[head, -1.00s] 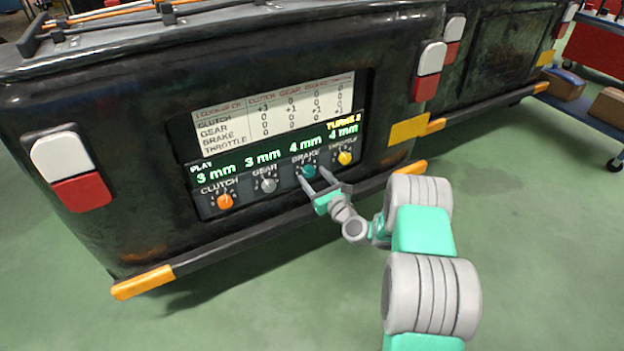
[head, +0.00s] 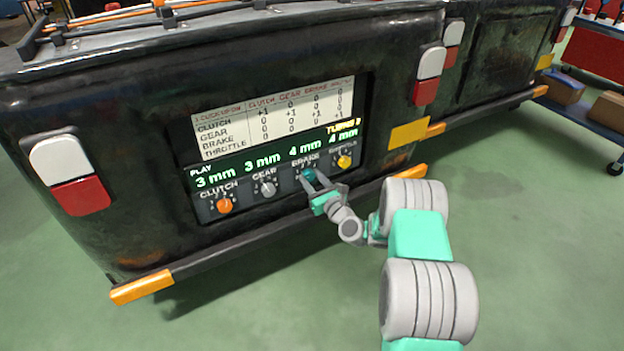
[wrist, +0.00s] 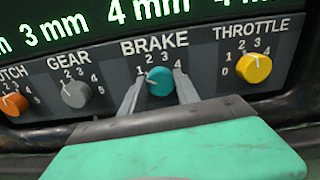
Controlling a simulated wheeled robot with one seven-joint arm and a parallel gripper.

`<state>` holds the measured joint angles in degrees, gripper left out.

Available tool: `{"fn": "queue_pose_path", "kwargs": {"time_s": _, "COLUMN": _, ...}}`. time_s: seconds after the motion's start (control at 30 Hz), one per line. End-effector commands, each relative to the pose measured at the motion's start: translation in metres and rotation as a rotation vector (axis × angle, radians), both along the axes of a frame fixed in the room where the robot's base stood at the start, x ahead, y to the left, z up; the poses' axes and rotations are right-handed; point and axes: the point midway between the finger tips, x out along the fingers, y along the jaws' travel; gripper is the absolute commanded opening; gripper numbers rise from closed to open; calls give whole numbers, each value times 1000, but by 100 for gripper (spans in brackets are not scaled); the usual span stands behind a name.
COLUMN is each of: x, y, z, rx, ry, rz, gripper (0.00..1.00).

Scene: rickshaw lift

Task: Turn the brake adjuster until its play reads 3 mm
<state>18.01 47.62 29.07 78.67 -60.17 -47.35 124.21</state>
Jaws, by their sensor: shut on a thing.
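The brake adjuster is a teal knob (head: 309,174) on the panel; it also shows in the wrist view (wrist: 160,81). My gripper (head: 313,180) is shut on it, one finger on each side, as the wrist view shows (wrist: 160,78). The knob's pointer is hard to make out. The green play display (head: 275,163) reads 3 mm for clutch, 3 mm for gear, 4 mm for brake and 4 mm for throttle. A yellow turns figure above the throttle reading is too small to read surely.
The orange clutch knob (head: 224,205) and grey gear knob (head: 268,189) sit left of the brake knob. The yellow throttle knob (head: 344,162) sits close on its right. A white lookup table (head: 275,115) is above the display. An orange-ended bumper (head: 142,287) runs below.

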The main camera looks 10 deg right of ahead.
Motion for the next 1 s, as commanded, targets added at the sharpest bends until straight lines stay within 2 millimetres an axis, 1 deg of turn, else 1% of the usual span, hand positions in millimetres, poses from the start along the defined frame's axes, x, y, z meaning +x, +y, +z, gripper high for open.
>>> {"fn": "queue_pose_path", "kwargs": {"time_s": 0.03, "x": 0, "y": 0, "z": 0, "rx": 0, "ry": 0, "rz": 0, "gripper": 6}}
{"fn": "queue_pose_path", "kwargs": {"time_s": 0.1, "x": 0, "y": 0, "z": 0, "rx": 0, "ry": 0, "rz": 0, "gripper": 0}}
{"fn": "queue_pose_path", "kwargs": {"time_s": 0.47, "x": 0, "y": 0, "z": 0, "rx": -38, "ry": -12, "rz": -1, "gripper": 0}}
{"fn": "queue_pose_path", "kwargs": {"time_s": 0.67, "x": 0, "y": 0, "z": -1, "rx": -137, "ry": -44, "rz": 0, "gripper": 0}}
{"fn": "queue_pose_path", "kwargs": {"time_s": 1.0, "x": 0, "y": 1, "z": -2, "rx": -395, "ry": -128, "rz": 0, "gripper": 0}}
